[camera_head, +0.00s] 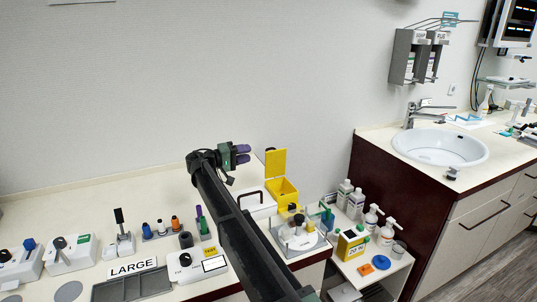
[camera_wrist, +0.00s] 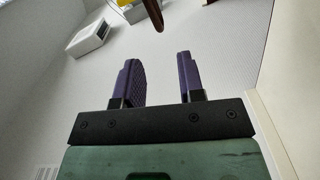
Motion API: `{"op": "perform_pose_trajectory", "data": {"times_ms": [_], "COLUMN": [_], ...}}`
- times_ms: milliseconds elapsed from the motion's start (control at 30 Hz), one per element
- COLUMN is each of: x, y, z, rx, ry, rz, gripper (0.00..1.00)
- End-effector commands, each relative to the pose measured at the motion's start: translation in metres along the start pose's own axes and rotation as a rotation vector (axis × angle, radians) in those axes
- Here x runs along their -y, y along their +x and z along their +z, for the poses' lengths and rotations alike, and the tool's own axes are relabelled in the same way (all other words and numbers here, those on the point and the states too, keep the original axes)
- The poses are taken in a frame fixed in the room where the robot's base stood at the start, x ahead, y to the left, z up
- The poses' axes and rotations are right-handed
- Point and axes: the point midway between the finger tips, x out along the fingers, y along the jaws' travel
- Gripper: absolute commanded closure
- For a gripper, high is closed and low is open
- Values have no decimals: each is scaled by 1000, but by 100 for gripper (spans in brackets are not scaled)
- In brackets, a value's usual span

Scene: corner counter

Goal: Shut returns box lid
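A yellow box (camera_head: 284,192) stands on the counter right of my gripper, with its yellow lid (camera_head: 275,163) raised upright. It is the only box with a raised lid; I see no label naming it the returns box. My gripper (camera_head: 243,153) is up near the wall, left of the raised lid and apart from it. In the wrist view its two purple fingers (camera_wrist: 160,75) are spread with nothing between them. A small yellow patch shows at the top edge there, too cut off to identify.
A white box with a dark handle (camera_head: 257,205) stands left of the yellow box. A round clear-topped device (camera_head: 298,234) stands in front. Several white bottles (camera_head: 355,204) stand on the right. A sink (camera_head: 440,147) lies beyond.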

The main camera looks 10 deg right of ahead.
Motion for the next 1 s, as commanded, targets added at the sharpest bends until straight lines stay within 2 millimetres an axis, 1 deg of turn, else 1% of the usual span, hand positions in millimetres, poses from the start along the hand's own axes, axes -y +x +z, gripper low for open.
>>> {"op": "perform_pose_trajectory", "data": {"times_ms": [33,233,300,400,533,733,767,800,967,1000], "x": [0,0,0,0,0,0,0,0,0,0], "y": [10,58,73,89,97,98,98,98,98,97], "z": [1,1,1,1,1,1,1,1,1,1], "rx": [3,4,3,3,1,1,1,1,2,2], "ry": [0,0,0,0,0,0,0,0,0,0], "rz": [0,-1,-2,-2,-3,-3,-3,-3,-3,-4], "gripper": [64,64,64,64,64,64,67,73,98,100]}}
